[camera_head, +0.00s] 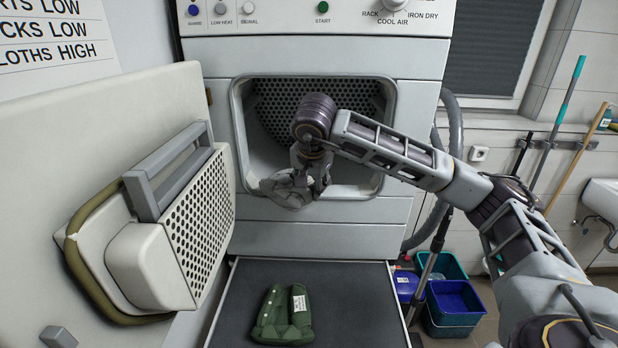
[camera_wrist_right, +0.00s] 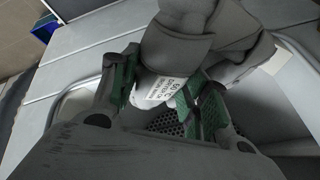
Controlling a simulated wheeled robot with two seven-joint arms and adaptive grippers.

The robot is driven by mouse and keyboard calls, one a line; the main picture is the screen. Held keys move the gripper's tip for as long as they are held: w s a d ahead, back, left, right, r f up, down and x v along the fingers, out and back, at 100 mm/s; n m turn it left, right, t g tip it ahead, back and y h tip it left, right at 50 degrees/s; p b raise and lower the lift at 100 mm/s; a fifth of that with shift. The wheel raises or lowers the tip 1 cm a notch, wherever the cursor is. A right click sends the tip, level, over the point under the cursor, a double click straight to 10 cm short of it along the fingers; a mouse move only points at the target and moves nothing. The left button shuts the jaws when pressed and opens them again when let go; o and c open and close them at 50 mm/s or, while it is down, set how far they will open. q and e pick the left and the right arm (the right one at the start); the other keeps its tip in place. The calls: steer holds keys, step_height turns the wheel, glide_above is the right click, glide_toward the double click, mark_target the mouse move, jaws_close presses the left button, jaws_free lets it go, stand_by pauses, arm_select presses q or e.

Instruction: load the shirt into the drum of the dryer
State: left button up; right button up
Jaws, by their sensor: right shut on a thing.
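My right gripper (camera_head: 311,180) is shut on a grey cloth garment (camera_head: 287,190) at the lower rim of the dryer's round-cornered opening. The garment looks crumpled, and part of it lies over the rim. In the right wrist view the same garment (camera_wrist_right: 205,45) sits between my green-padded fingers (camera_wrist_right: 163,97), with a white printed label showing. The drum (camera_head: 270,105) has a perforated dark back wall and is partly hidden by my arm. A folded green garment (camera_head: 283,318), with white buttons and a label, lies on the dark shelf below. I cannot tell which garment is the shirt.
The dryer door (camera_head: 195,220) stands open to the left. The dark shelf (camera_head: 345,295) juts out below the dryer. Blue and teal buckets (camera_head: 455,300), a grey hose (camera_head: 449,130) and broom handles stand at the right. A sign hangs at the top left.

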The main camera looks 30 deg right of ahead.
steer(key=shift+d+m, duration=0.15)
steer(key=shift+m, duration=0.35)
steer(key=shift+s+d+r+m+g+h, duration=0.1)
steer(key=shift+s+d+m+g+h, duration=0.25)
steer(key=shift+m+h, duration=0.4)
arm_select(q)
steer(key=shift+w+a, duration=0.15)
steer(key=shift+w, duration=0.3)
arm_select(e)
steer(key=shift+d+m+g, duration=0.15)
steer(key=shift+m+g, duration=0.1)
steer(key=shift+m, duration=0.7)
steer(key=shift+s, duration=0.1)
steer(key=shift+w+d, duration=0.25)
steer(key=shift+w, duration=0.2)
arm_select(q)
steer(key=shift+r+p, duration=2.2)
arm_select(e)
steer(key=w+d+f, duration=0.1)
steer(key=w+d, duration=0.4)
steer(key=w, duration=0.3)
steer(key=w+d+f, duration=0.2)
steer(key=w+d, duration=0.2)
steer(key=w, duration=0.4)
steer(key=shift+d, duration=0.4)
steer(key=shift+f, duration=0.2)
